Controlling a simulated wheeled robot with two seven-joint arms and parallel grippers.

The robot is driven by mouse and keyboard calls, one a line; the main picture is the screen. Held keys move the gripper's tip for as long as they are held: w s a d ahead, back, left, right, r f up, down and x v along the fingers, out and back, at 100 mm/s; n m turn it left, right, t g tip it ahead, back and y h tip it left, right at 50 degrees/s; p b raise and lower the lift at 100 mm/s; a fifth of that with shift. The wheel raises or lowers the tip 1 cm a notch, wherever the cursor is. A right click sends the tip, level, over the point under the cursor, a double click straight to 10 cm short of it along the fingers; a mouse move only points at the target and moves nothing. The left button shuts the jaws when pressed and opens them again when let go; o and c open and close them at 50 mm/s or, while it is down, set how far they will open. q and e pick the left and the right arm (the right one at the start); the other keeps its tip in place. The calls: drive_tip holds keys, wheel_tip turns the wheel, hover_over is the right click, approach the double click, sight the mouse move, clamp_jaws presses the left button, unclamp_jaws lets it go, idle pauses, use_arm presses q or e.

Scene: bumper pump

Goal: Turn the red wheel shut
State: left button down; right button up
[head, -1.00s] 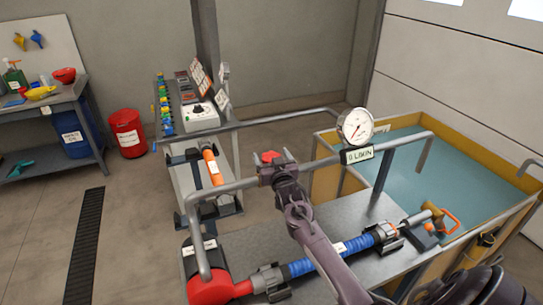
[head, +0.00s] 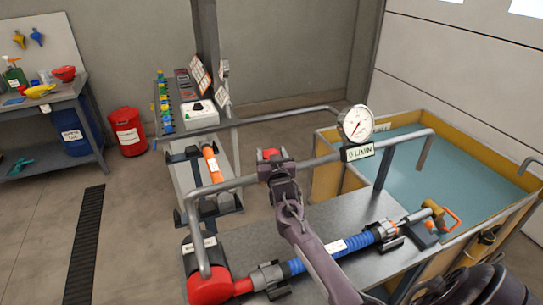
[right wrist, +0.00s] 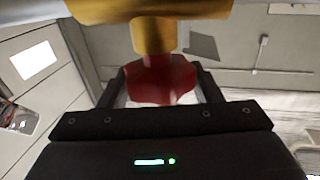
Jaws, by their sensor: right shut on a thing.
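The red wheel (head: 270,154) shows just beyond my right gripper (head: 271,160) in the head view, mostly hidden by it. In the right wrist view the red wheel (right wrist: 158,82) sits between the two black fingers of my right gripper (right wrist: 160,85), under a yellow brass-coloured stem (right wrist: 153,36). My right gripper is shut on the wheel. How far the wheel is turned cannot be told. My left gripper is not in view.
A round gauge (head: 356,125) stands on the grey pipe rail, above a flow label (head: 358,152). A blue hose (head: 312,260) lies on the grey bench. A yellow-edged water tank (head: 470,160) is at the right. A red bin (head: 128,132) stands at the left.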

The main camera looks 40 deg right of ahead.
drive_tip(key=m+g+h+b, duration=0.2)
drive_tip(key=h, duration=0.1)
drive_tip(key=m+g+h+b, duration=0.1)
drive_tip(key=h, duration=0.1)
drive_tip(key=shift+w+a+f+m, duration=0.1)
drive_tip(key=shift+f+m, duration=0.15)
drive_tip(key=shift+m, duration=0.15)
drive_tip(key=m+g+h+b, duration=0.2)
drive_tip(key=g+b, duration=0.1)
drive_tip(key=shift+r+m+g+h+b, duration=0.2)
drive_tip(key=shift+m+g+h+b, duration=0.2)
drive_tip(key=shift+m+g+b, duration=0.15)
drive_tip(key=o, duration=1)
